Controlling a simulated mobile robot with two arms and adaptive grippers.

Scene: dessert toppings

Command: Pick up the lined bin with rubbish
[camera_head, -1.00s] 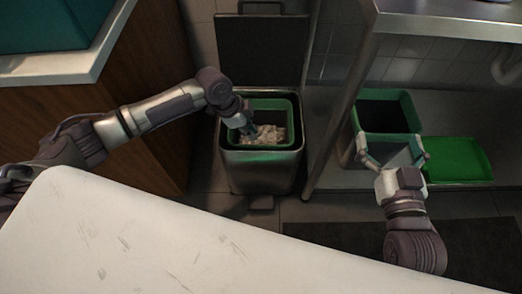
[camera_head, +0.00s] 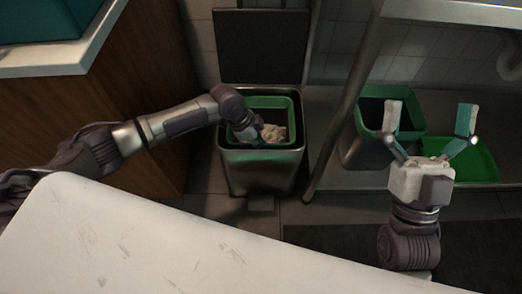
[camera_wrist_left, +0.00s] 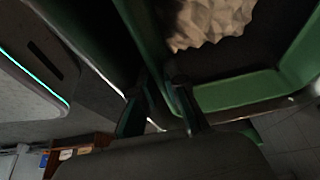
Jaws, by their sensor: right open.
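The lined bin is a green inner bin (camera_head: 287,104) inside a steel outer bin (camera_head: 272,172) with its lid raised. Crumpled pale rubbish (camera_head: 274,133) lies in it. My left gripper (camera_head: 244,133) reaches into the left part of the bin, its fingertips mostly hidden by the wrist in the head view. In the left wrist view its fingers (camera_wrist_left: 163,108) stand apart, with the green rim (camera_wrist_left: 150,48) running down between them and rubbish (camera_wrist_left: 212,22) beyond. I see no clear grip on the rim. My right gripper (camera_head: 430,115) is open and empty, in front of the second bin and green tray.
A second bin with a green rim (camera_head: 415,112) and a green tray (camera_head: 485,158) stand at the right under a metal table (camera_head: 450,18). A table leg (camera_head: 338,115) rises close to the lined bin's right. A wooden cabinet (camera_head: 150,65) stands left. A pale worktop (camera_head: 180,250) fills the front.

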